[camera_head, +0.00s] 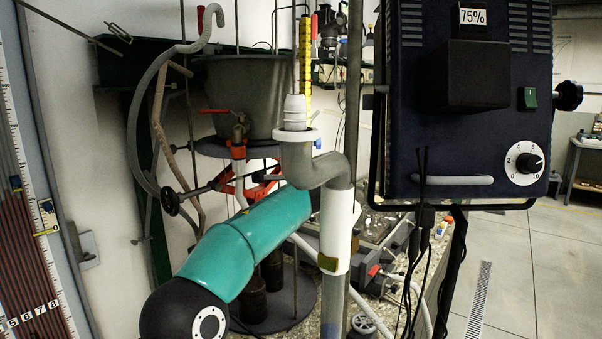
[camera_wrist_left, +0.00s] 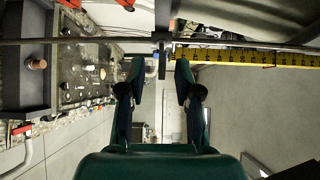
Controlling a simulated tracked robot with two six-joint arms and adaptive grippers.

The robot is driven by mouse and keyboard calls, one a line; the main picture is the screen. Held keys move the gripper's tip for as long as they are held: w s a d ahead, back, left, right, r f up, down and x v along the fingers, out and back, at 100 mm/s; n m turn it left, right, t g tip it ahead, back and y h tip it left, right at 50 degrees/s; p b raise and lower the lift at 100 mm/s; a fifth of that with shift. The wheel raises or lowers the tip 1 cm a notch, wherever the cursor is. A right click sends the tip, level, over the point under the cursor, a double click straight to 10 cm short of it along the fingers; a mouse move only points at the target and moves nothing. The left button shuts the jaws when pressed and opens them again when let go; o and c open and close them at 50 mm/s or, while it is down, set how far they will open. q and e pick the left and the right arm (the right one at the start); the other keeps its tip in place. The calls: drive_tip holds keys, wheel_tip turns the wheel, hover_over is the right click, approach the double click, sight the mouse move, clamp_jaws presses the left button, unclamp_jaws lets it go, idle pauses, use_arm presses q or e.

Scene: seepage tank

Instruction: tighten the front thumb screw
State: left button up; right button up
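My left arm is teal and comes in from the lower left in the head view. Its far end passes behind the grey bent pipe, so the left gripper is hidden there. In the left wrist view the left gripper (camera_wrist_left: 157,76) is open, with nothing held between its two fingers. A small dark fitting (camera_wrist_left: 162,60) on a thin rod lies ahead of the gap between the fingertips, seemingly apart from them. I cannot tell whether it is the front thumb screw. My right gripper is in neither view.
A dark control box (camera_head: 470,140) with a dial fills the upper right of the head view. The grey bent pipe (camera_head: 325,168) stands in front of the arm's end. A yellow measuring tape (camera_wrist_left: 240,57) runs beside the rod. Open floor (camera_head: 530,260) lies at right.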

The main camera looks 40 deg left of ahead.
use_arm(q)
drive_tip(key=v, duration=0.9)
drive_tip(key=shift+f, duration=0.1)
